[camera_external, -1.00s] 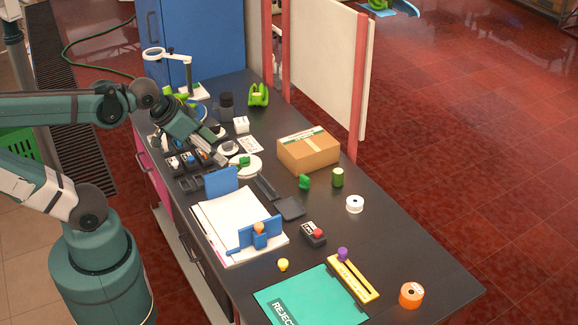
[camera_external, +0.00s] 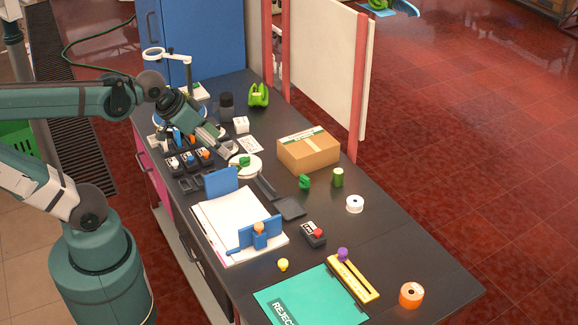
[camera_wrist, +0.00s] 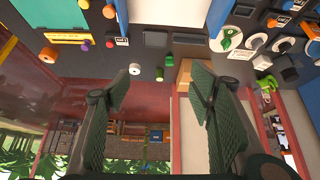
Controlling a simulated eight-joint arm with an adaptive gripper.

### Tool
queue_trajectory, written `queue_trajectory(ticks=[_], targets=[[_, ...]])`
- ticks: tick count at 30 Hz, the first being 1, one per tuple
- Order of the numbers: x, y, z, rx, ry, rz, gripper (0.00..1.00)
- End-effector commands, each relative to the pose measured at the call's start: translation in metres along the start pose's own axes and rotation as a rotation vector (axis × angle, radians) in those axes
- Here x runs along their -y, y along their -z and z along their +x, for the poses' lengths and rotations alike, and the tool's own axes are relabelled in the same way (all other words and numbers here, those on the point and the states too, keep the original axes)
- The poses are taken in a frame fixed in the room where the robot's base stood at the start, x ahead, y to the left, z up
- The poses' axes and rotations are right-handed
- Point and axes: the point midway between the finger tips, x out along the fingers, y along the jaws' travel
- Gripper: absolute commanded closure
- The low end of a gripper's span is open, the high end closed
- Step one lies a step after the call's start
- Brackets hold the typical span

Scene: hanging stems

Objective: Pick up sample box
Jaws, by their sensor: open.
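A brown cardboard box (camera_external: 308,152) with a pale green-and-white label strip on top stands on the dark bench; I take it as the sample box. In the wrist view a tan part of it (camera_wrist: 184,74) shows, partly hidden by the right finger. My gripper (camera_external: 230,152) is to the left of the box, above the bench near a white round dish (camera_external: 246,166). In the wrist view my gripper (camera_wrist: 160,92) has its fingers wide apart with nothing between them.
Small green items (camera_external: 304,182) and a white roll (camera_external: 355,204) lie in front of the cardboard box. A white panel (camera_external: 325,65) with red posts borders the bench's far side.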

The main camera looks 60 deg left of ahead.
Motion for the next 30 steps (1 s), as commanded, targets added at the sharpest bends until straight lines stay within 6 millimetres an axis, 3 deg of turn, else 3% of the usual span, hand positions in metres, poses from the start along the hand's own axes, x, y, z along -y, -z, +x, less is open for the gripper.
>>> queue_trajectory(ticks=[14, 30], targets=[[0.041, 0.065, 0.019, 0.080, 0.052, -0.171, 0.46], [0.103, 0.130, 0.061, 0.168, 0.114, -0.375, 0.46]])
